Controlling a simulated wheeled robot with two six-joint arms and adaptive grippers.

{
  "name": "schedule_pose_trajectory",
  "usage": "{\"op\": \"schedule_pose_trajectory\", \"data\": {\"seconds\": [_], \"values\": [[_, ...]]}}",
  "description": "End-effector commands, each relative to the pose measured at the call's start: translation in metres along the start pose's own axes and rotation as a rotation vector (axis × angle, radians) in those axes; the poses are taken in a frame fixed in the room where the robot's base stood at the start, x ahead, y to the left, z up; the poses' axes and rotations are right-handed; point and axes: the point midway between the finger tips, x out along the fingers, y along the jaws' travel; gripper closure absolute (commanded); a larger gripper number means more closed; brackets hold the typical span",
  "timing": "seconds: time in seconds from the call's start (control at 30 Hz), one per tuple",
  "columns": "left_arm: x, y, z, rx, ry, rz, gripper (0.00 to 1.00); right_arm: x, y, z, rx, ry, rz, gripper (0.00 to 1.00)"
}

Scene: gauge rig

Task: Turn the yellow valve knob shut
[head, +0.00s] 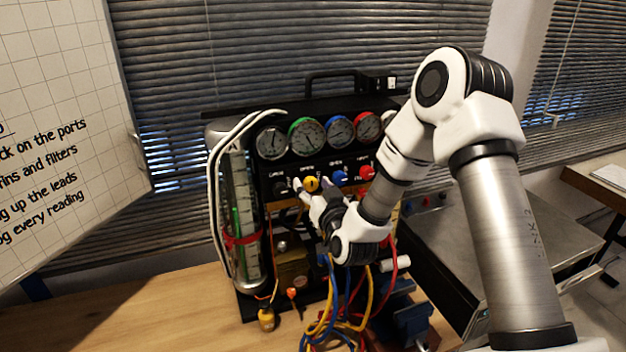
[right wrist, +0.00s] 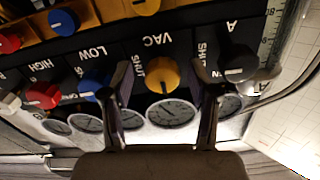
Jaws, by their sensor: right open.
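The yellow valve knob (head: 311,184) is in the knob row of the black gauge panel, between a black and a blue knob. In the right wrist view, which is upside down, the yellow knob (right wrist: 161,73) lies below the VAC label, with SHUT printed beside it. My right gripper (head: 312,184) is open in front of the panel. In the wrist view the fingers of this gripper (right wrist: 165,75) stand either side of the knob, with visible gaps. I cannot tell how deep they reach. My left gripper is not in view.
A blue knob (right wrist: 90,87) and a black knob (right wrist: 238,66) flank the fingers closely. Gauges (head: 307,137) sit above the knobs. Coloured hoses (head: 333,315) hang below my right wrist. A clear cylinder (head: 240,215) stands at left. The bench (head: 130,320) is bare at front left.

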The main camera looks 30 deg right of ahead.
Motion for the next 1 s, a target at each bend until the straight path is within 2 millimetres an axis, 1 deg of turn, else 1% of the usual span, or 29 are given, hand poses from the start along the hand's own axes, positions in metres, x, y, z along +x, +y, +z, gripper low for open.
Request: {"op": "schedule_pose_trajectory", "data": {"seconds": [0.2,0.27,0.3,0.37,0.4,0.73,0.87,1.0], "values": [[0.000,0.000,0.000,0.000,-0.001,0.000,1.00,0.001,0.000,0.001,0.000,-0.001,0.000,0.40],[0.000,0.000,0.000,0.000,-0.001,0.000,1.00,0.001,0.000,0.001,0.000,-0.001,0.000,0.61],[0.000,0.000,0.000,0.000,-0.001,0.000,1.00,0.001,0.000,0.001,0.000,-0.001,0.000,0.75],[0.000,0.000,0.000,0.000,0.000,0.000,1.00,0.001,0.000,0.001,0.000,-0.001,0.000,0.97],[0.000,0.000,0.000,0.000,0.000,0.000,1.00,0.001,0.000,0.001,0.000,-0.001,-0.001,1.00],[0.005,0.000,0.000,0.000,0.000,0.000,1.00,0.001,0.000,0.002,0.023,0.001,0.000,1.00],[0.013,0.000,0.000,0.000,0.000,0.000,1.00,0.001,0.001,0.003,0.065,0.002,0.000,1.00],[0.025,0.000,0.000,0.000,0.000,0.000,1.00,0.001,0.001,0.004,0.142,0.003,-0.001,1.00]]}}
